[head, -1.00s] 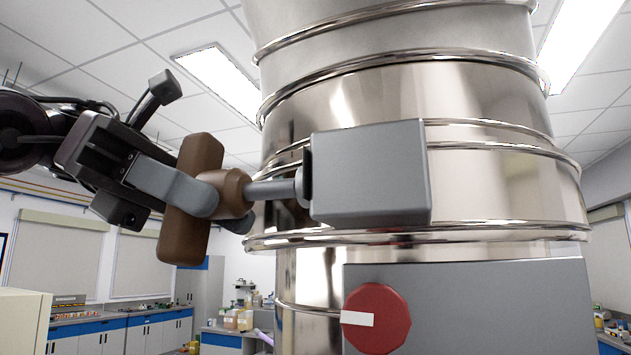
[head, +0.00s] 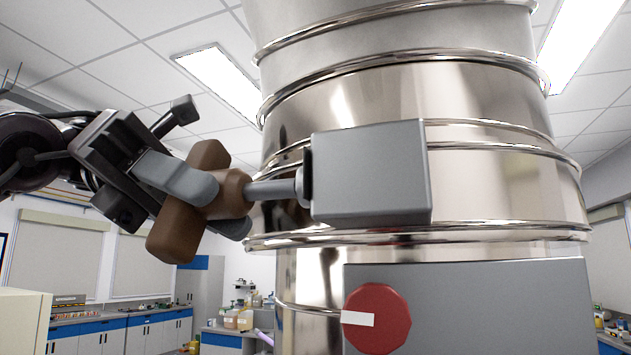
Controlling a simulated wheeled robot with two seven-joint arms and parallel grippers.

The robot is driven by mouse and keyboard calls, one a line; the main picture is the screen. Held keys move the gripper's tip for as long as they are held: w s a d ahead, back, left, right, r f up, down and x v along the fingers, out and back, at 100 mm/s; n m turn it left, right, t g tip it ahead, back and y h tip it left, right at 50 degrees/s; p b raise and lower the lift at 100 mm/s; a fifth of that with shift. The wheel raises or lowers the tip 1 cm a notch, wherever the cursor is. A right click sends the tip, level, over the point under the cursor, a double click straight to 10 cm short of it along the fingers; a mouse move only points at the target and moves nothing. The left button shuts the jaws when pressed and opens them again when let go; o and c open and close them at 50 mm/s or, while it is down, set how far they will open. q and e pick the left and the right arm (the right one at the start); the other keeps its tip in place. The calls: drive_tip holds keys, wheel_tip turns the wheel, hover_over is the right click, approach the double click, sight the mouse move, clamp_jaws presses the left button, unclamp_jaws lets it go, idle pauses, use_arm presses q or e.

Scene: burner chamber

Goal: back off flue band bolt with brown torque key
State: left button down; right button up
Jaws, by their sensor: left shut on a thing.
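The brown torque key (head: 232,193) has a T-shaped handle and a grey shaft. Its shaft points right and meets the left side of a grey box (head: 372,175) on the metal flue (head: 500,185). The bolt itself is hidden at the shaft's end, where a dark round collar (head: 306,178) shows. My left gripper (head: 215,208) is shut on the key's handle, one finger in front of the hub and the other partly hidden behind it. The handle's crossbar is tilted, its lower end towards the viewer. My right gripper is not in view.
A red knob (head: 377,318) with a white mark sits on a grey panel (head: 490,300) below the box. Ridged bands (head: 420,236) ring the flue. Lab benches (head: 125,328) stand far behind. The space left of the flue, around my arm, looks clear.

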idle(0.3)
use_arm(q)
drive_tip(key=shift+a, duration=0.15)
idle(0.3)
drive_tip(key=shift+w, duration=0.1)
drive_tip(key=shift+w+a, duration=0.15)
drive_tip(key=shift+a, duration=0.35)
drive_tip(key=shift+w+a, duration=0.15)
drive_tip(key=shift+a, duration=0.35)
drive_tip(key=shift+w+a, duration=0.1)
drive_tip(key=shift+a, duration=0.2)
drive_tip(key=a, duration=0.1)
drive_tip(key=w+a, duration=0.1)
drive_tip(key=a, duration=0.1)
drive_tip(key=shift+w+a, duration=0.15)
drive_tip(key=shift+a, duration=0.15)
